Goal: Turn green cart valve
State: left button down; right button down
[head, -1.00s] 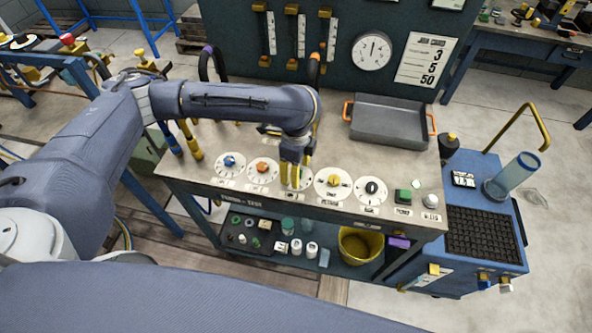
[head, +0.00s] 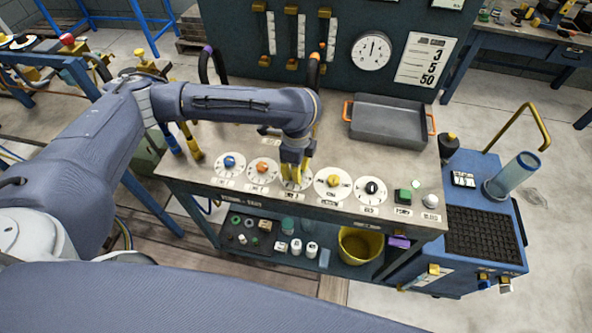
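A row of round white dials with coloured knobs runs along the front of the cart top. The third dial from the left (head: 308,184) is the green valve's; its green knob is now hidden behind my gripper. My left gripper (head: 295,173), with yellow fingers, points down over this dial, its tips at the knob's place. Whether the fingers are closed on the knob cannot be made out. My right gripper is not in view.
A grey tray (head: 388,120) lies behind. Hoses rise at the back.

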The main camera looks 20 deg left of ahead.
pick_arm(q)
jog(key=shift+a, duration=0.1)
jog(key=shift+m, duration=0.5)
jog(key=c, duration=1.3)
grip_release()
jog(key=shift+o, duration=1.1)
jog(key=shift+r, duration=0.15)
notch_tip(320, 180, up, 12)
